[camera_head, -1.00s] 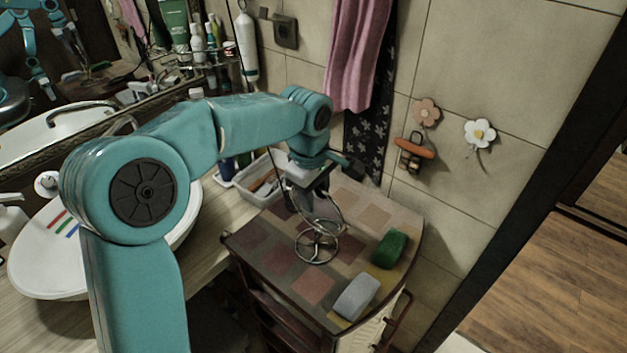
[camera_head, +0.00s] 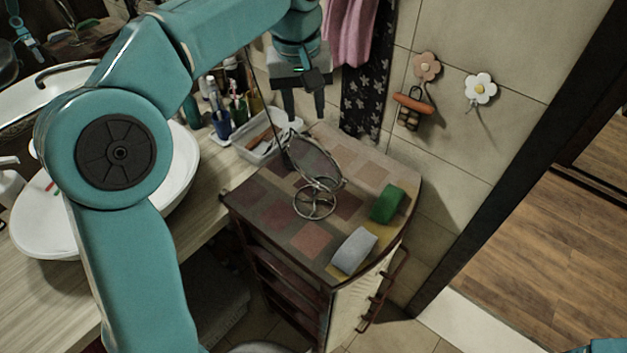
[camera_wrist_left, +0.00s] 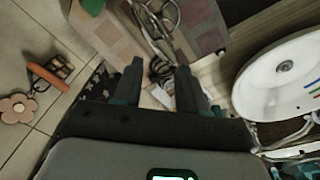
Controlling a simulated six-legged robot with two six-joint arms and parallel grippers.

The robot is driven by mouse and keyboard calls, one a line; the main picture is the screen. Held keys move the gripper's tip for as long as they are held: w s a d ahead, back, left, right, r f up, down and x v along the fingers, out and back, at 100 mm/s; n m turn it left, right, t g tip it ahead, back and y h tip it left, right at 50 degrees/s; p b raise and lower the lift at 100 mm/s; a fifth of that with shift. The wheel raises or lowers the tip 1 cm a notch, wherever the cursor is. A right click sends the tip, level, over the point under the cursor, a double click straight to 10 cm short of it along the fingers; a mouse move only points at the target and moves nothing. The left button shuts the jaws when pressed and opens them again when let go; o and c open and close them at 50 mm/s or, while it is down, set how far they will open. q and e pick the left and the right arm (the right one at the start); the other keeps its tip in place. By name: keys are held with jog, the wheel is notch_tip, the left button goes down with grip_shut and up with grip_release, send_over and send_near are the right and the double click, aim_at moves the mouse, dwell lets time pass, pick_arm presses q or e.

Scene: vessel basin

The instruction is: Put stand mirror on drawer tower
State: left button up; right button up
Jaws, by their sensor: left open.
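The stand mirror (camera_head: 314,163) stands upright on top of the drawer tower (camera_head: 262,222), toward its back left part. It has a round tilted mirror in a metal frame and a wheel-like round base. My left gripper (camera_head: 305,112) is open and empty, above and behind the mirror, apart from it. In the left wrist view the open fingers (camera_wrist_left: 165,82) point toward the tower top, and the mirror's metal frame (camera_wrist_left: 157,28) shows beyond them. In the head view, a small teal part at the bottom right corner may be my right arm; its gripper does not show.
A green sponge (camera_head: 388,203) and a grey sponge (camera_head: 354,251) lie on the tower's right side. A white bin (camera_head: 262,143) and cups with brushes stand behind left. The sink (camera_head: 178,170) is left. Flower hooks (camera_head: 481,88) are on the wall.

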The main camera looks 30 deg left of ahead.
pick_arm(q)
jog(key=m, duration=0.4)
jog(key=m+b, duration=0.2)
jog(key=m, duration=2.1)
send_over(311, 159)
notch_tip(311, 159, down, 8)
jog(key=shift+w+d+f, duration=0.15)
jog(key=shift+f, duration=0.05)
jog(key=f, duration=0.4)
jog(key=shift+a+f, duration=0.2)
jog(key=shift+f, duration=0.4)
grip_shut()
